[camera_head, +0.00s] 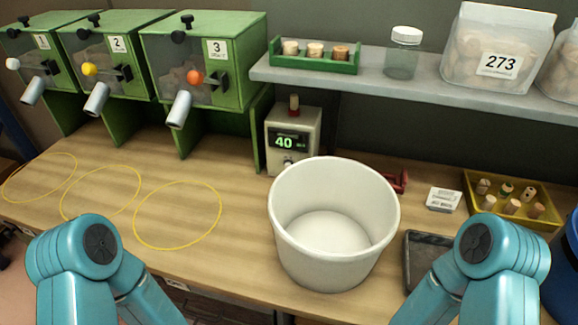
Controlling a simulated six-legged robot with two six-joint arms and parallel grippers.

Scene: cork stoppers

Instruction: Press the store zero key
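A beige box-shaped device (271,143) stands at the back of the wooden bench, with a dark display (289,141) showing 40 in green. A small dark red knob-like part sits on its top (294,104). Small controls show below the display, too small to read, so I cannot tell which is the store zero key. The white bucket in front hides part of the device's lower right. My two teal arms show only as joints and links at the bottom left and bottom right. Neither gripper is in view, and neither visible arm part is near the device.
A large empty white bucket (333,255) stands on the bench. Green dispensers (228,55) numbered 1 to 3 stand at left, above yellow rings (178,247). A grey shelf (375,86) overhangs at right. A yellow tray (476,212) with corks and a dark tray (418,262) lie right.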

